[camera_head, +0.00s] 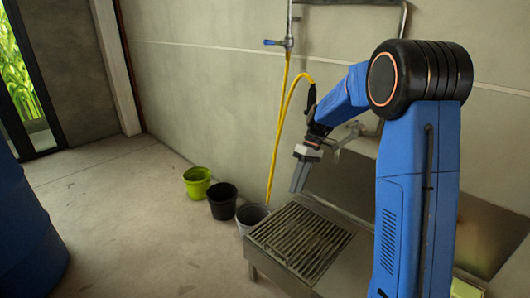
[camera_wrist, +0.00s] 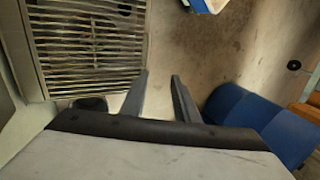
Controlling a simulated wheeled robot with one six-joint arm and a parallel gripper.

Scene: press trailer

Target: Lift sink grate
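The sink grate (camera_head: 301,238) is a slatted metal panel lying flat in the top of the steel sink (camera_head: 343,262) in the head view. In the wrist view the grate (camera_wrist: 92,45) fills the upper left, with its slats running across. My gripper (camera_head: 297,190) hangs above the far edge of the grate in the head view, apart from it. In the wrist view my gripper (camera_wrist: 159,76) shows two grey fingers with an empty gap between them, to the right of the grate, over the floor. No part of the grate is between the fingers.
A green bucket (camera_head: 197,182), a black bucket (camera_head: 222,201) and a grey bucket (camera_head: 251,214) stand along the wall beside the sink. A yellow hose (camera_head: 277,140) hangs from a wall tap near my gripper. A large blue barrel (camera_head: 28,235) stands left; floor between is clear.

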